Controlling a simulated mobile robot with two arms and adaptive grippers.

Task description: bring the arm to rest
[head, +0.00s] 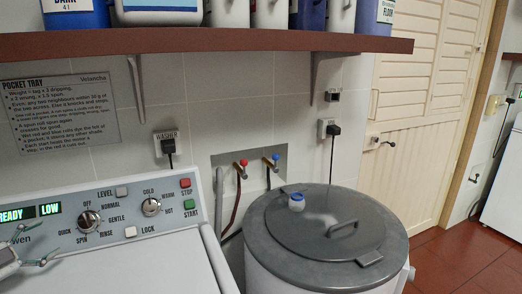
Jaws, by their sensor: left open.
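My left gripper (33,247) shows at the lower left edge of the head view, in front of the washer's control panel (112,216). Its two thin fingers are apart, with nothing between them. Most of my left arm is outside the picture. My right gripper is not in view.
The white washer top (130,270) lies at lower left. A round tub with a grey lid (300,240) stands to its right, with a small blue-capped container (297,202) on it. A red-brown shelf (200,42) with bottles overhangs both. Red floor (470,260) is clear at right.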

